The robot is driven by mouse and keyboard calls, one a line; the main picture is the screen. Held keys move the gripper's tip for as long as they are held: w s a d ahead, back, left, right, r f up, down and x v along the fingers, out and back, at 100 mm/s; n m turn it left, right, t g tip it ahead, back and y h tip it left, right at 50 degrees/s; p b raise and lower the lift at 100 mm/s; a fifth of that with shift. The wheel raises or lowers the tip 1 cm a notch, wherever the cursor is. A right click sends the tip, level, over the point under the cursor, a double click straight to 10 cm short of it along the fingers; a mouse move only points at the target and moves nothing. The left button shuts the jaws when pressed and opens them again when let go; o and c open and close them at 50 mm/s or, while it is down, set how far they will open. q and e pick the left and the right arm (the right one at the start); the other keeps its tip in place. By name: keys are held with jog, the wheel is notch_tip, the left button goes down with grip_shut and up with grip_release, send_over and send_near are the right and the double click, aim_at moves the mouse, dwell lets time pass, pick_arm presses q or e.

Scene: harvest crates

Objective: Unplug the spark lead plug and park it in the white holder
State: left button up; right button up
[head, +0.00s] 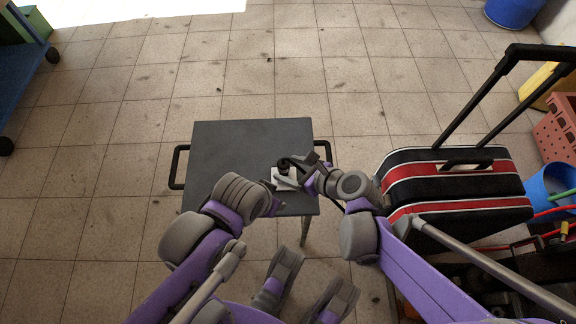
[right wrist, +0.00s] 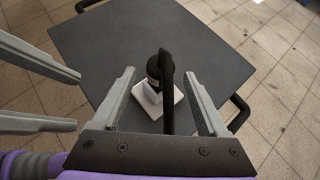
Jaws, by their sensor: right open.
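A small white block (right wrist: 154,98) stands on the dark table; it also shows in the head view (head: 284,184). A black upright cylinder (right wrist: 153,68) with a pale band sits on it, and a black curved piece (right wrist: 168,95) runs from its top towards the wrist camera. I cannot tell which part is the plug or the holder. My right gripper (right wrist: 164,85) is open, its fingers on either side of the block, holding nothing. My left gripper's two fingers show apart and empty at the left of the right wrist view (right wrist: 78,100).
The dark table (head: 235,145) has side handles and clear room at its left and back. A black and red suitcase (head: 455,180) with a raised handle stands at the right. Beyond it are a blue bucket (head: 548,190) and a reddish crate (head: 560,128).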

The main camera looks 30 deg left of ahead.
pick_arm(q)
jog(key=r+p, duration=0.2)
jog(key=r, duration=0.1)
jog(key=shift+s, duration=0.2)
pick_arm(e)
jog(key=v, duration=0.9)
jog(key=shift+d+r, duration=0.2)
jog(key=shift+d, duration=0.15)
jog(key=shift+s, duration=0.1)
jog(key=s+d+n+t+h, duration=0.1)
jog(key=s+d+n+h, duration=0.25)
jog(key=d+n, duration=0.5)
jog(key=s+d+n+t+h, duration=0.1)
jog(key=s+d+n+h, duration=0.3)
jog(key=d, duration=0.7)
jog(key=s+d+n+t+h, duration=0.1)
jog(key=s+d+n+h, duration=0.15)
jog(key=d+n, duration=0.6)
pick_arm(q)
notch_tip(320, 180, up, 22)
jog(key=w+t+p, duration=0.1)
jog(key=p, duration=1.8)
jog(key=shift+w+f, duration=0.2)
jog(key=shift+w, duration=0.2)
pick_arm(e)
notch_tip(320, 180, up, 21)
jog(key=w, duration=0.2)
jog(key=shift+w+m+h, duration=0.2)
jog(key=shift+m+h, duration=0.1)
jog(key=shift+m, duration=0.1)
